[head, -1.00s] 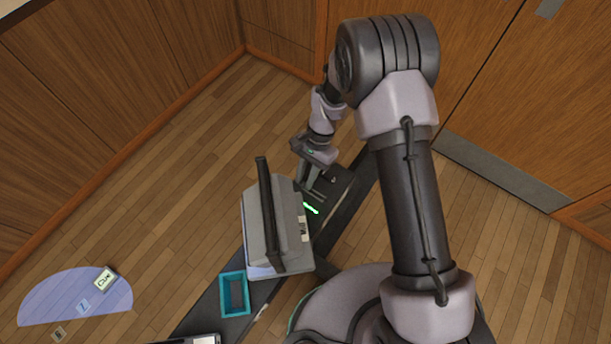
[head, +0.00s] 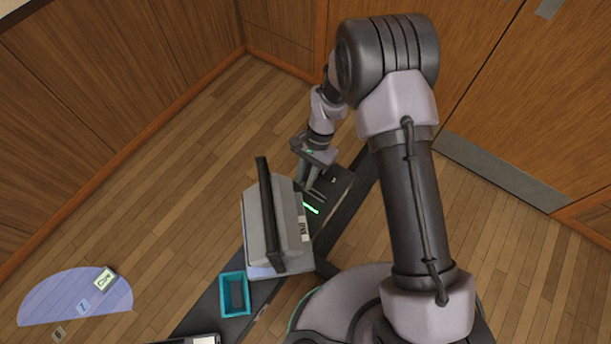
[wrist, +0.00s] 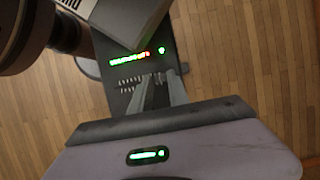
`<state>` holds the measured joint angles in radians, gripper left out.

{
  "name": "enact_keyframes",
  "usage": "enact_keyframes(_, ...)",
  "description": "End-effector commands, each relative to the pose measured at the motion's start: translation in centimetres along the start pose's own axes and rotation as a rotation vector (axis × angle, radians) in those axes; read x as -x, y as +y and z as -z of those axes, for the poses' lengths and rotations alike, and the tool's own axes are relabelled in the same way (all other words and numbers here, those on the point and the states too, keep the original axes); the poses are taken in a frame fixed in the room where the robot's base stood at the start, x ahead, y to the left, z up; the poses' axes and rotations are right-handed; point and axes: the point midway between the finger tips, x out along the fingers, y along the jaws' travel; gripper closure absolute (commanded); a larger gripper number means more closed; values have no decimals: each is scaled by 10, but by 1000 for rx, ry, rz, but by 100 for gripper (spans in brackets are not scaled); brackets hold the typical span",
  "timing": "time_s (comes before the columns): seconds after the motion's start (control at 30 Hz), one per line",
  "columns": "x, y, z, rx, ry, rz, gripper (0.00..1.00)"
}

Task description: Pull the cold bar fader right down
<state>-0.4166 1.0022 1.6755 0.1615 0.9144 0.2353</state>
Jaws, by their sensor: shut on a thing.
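The dark fader panel (wrist: 108,85) lies below my gripper (wrist: 158,80) in the wrist view. A row of small pale faders (wrist: 128,84) shows left of the fingertips, and a row of green and orange lights (wrist: 130,59) runs beyond them. My gripper is shut on a small fader cap, which the fingers hide. I cannot read which fader it is. In the head view my gripper (head: 312,191) points down at the panel (head: 340,184), near its green light strip (head: 311,208).
A grey box-shaped unit with a dark bar (head: 270,220) stands close beside the panel. A teal tray (head: 223,295) sits nearer on the narrow dark table. Wooden floor surrounds the table.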

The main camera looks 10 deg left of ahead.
Motion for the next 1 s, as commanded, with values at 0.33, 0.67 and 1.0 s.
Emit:
enact_keyframes(0.33, 2, 38, 1, -3, 1, 1, 100)
enact_keyframes(0.67, 1, 74, 1, 1, 2, 1, 100)
enact_keyframes(1.0, 0, 75, 0, 1, 1, -1, 56)
